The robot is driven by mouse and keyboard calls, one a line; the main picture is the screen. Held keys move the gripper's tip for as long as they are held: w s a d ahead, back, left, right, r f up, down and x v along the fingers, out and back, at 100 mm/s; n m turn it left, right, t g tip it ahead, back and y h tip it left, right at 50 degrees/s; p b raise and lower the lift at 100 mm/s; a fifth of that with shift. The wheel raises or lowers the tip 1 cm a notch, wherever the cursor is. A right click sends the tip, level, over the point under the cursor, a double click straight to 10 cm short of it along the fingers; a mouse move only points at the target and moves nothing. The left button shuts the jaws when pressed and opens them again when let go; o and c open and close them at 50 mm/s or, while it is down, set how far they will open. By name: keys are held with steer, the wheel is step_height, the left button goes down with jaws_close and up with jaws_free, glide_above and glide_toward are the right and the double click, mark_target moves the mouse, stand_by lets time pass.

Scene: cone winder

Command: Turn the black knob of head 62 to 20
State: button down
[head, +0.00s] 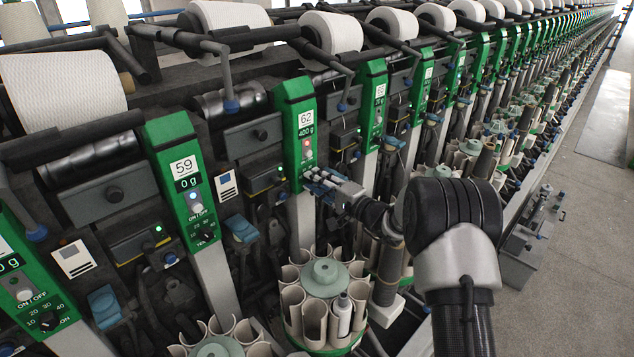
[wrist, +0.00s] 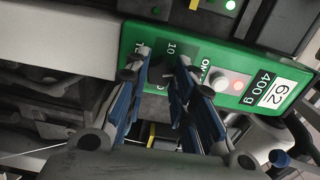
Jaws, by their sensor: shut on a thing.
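Head 62 is a green panel (head: 293,110) with a white 62 label and a display reading 400 g. The same panel (wrist: 205,62) fills the upper right of the wrist view, turned on its side. My gripper (head: 318,180) is at the lower end of this panel, its blue fingers (wrist: 165,62) reaching the dial area on both sides of the black knob. The scale mark 10 shows between the fingertips; the other marks and the knob's pointer cannot be read.
Head 59 (head: 172,140) stands to the left, with its own knob (head: 206,236) and a 0 g display. More green heads run off to the right. A round holder of tubes (head: 290,312) is below my gripper. The aisle floor (head: 585,240) at right is clear.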

steer(key=shift+d+n, duration=0.1)
steer(key=shift+n, duration=0.5)
steer(key=c, duration=1.6)
jaws_free()
steer(key=shift+c, duration=0.2)
steer(key=shift+o, duration=1.4)
steer(key=shift+d+f, duration=0.1)
steer(key=shift+d, duration=0.05)
steer(key=shift+s+d+f, duration=0.65)
steer(key=shift+s+d, duration=0.3)
steer(key=shift+d, duration=0.05)
steer(key=v, duration=0.3)
steer(key=r+v, duration=0.1)
steer(key=v, duration=0.4)
steer(key=shift+s+d+r, duration=0.15)
steer(key=shift+s+r, duration=0.1)
steer(key=shift+s, duration=0.15)
